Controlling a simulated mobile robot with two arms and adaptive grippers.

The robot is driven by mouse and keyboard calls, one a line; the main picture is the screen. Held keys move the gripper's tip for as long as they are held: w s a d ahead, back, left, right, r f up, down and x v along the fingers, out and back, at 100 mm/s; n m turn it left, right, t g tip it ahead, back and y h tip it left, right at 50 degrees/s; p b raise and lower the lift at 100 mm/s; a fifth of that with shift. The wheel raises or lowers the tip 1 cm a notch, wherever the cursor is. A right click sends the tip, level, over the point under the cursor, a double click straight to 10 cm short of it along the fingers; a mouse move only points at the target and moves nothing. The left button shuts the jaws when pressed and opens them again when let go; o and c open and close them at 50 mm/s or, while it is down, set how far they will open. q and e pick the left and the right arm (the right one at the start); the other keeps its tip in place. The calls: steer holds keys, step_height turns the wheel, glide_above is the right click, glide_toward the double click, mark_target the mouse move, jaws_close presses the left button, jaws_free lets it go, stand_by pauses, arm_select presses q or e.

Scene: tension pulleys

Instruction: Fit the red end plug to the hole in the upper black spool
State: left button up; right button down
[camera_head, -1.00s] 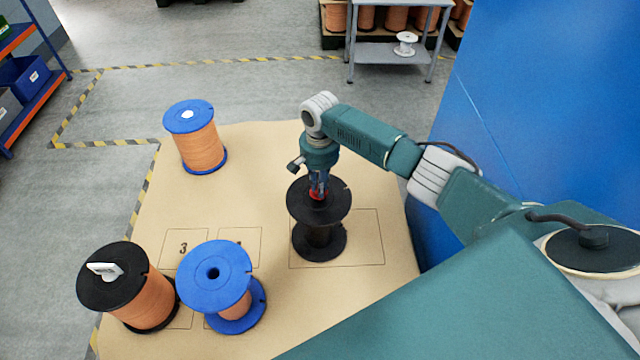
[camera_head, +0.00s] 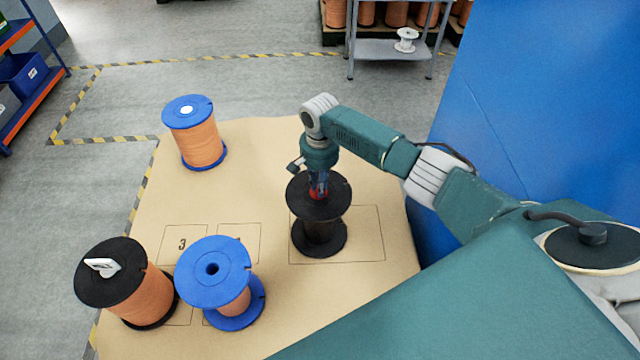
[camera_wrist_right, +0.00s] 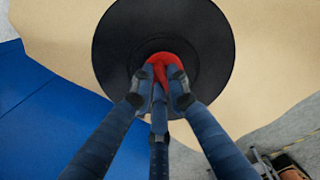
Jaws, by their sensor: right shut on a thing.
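The upper black spool (camera_head: 333,207) stands upright and empty on the tan board, inside a marked rectangle. My right gripper (camera_head: 318,188) comes down from above over the middle of its top flange. It is shut on the red end plug (camera_head: 318,194), right at the spool's centre. In the right wrist view, the red plug (camera_wrist_right: 160,60) sits between the fingers (camera_wrist_right: 162,80) over the hub of the black flange (camera_wrist_right: 205,40). The plug and fingers cover the hole, so I cannot tell how deep the plug sits. My left gripper is not in view.
A blue spool (camera_head: 213,260) with an open hole and a black spool (camera_head: 105,285) with a white tag stand at the front left. Another blue-flanged spool (camera_head: 198,140) stands at the back left. A blue panel (camera_head: 540,90) borders the board on the right.

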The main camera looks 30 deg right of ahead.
steer(key=shift+s+f, duration=0.25)
steer(key=shift+f, duration=0.1)
stand_by(0.6)
steer(key=c, duration=1.6)
jaws_free()
steer(key=shift+w, duration=0.1)
steer(key=shift+r, duration=0.3)
step_height(320, 180, up, 12)
steer(key=shift+w+f, duration=0.1)
steer(key=shift+f, duration=0.1)
